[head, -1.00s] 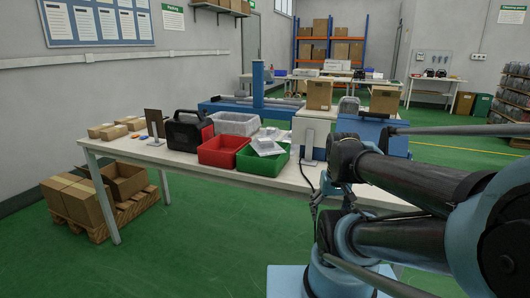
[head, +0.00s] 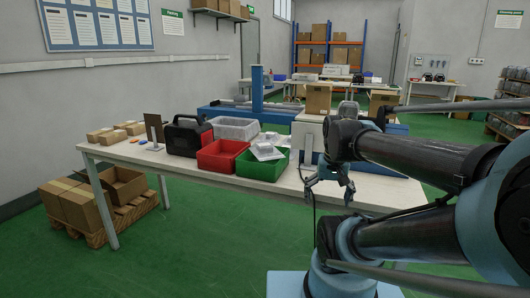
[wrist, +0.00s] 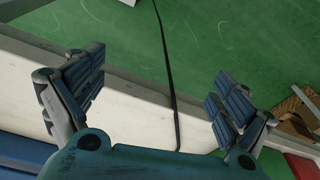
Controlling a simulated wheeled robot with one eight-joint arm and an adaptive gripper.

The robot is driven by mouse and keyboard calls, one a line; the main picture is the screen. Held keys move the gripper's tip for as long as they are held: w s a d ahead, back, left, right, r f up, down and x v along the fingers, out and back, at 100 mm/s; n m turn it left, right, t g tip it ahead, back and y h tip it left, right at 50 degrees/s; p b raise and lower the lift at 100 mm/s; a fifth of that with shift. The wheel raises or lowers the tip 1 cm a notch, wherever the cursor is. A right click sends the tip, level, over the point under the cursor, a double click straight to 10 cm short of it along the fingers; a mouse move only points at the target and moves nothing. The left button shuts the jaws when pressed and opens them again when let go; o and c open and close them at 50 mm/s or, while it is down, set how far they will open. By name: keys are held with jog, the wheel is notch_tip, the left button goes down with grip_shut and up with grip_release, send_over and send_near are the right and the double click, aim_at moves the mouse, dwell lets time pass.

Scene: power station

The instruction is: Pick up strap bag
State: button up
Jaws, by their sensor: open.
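Clear plastic bags (head: 265,150) lie at the top of the green bin (head: 262,169) on the near table. I cannot tell for sure whether one of them is the strap bag. My gripper (head: 329,198) hangs open at the table's front edge, to the right of the green bin and apart from it. In the wrist view its two fingers (wrist: 155,100) are spread wide, with nothing between them but the view of the table edge, a dark cable and the green floor.
A red bin (head: 222,156), a grey bin (head: 236,128) and a black case (head: 184,136) stand left of the green bin. A white box (head: 308,140) stands behind my gripper. Small cartons (head: 115,132) lie at the table's left end. Boxes on a pallet (head: 80,203) stand on the floor.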

jog(key=w+a+r+m+g, duration=0.1)
jog(key=w+a+r+m, duration=0.2)
jog(key=w+r, duration=0.45)
jog(key=w+a+r+m, duration=0.35)
jog(key=w+r, duration=0.25)
jog(key=r, duration=0.2)
notch_tip(320, 180, up, 9)
jog(key=m+g, duration=0.1)
jog(key=m, duration=0.5)
send_over(264, 145)
jog(key=f, duration=1.1)
jog(key=shift+w+d+f, duration=0.15)
jog(key=shift+w, duration=0.05)
jog(key=shift+w+f, duration=0.1)
jog(key=shift+f, duration=2.6)
jog(key=shift+c, duration=0.5)
jog(key=c, duration=1.1)
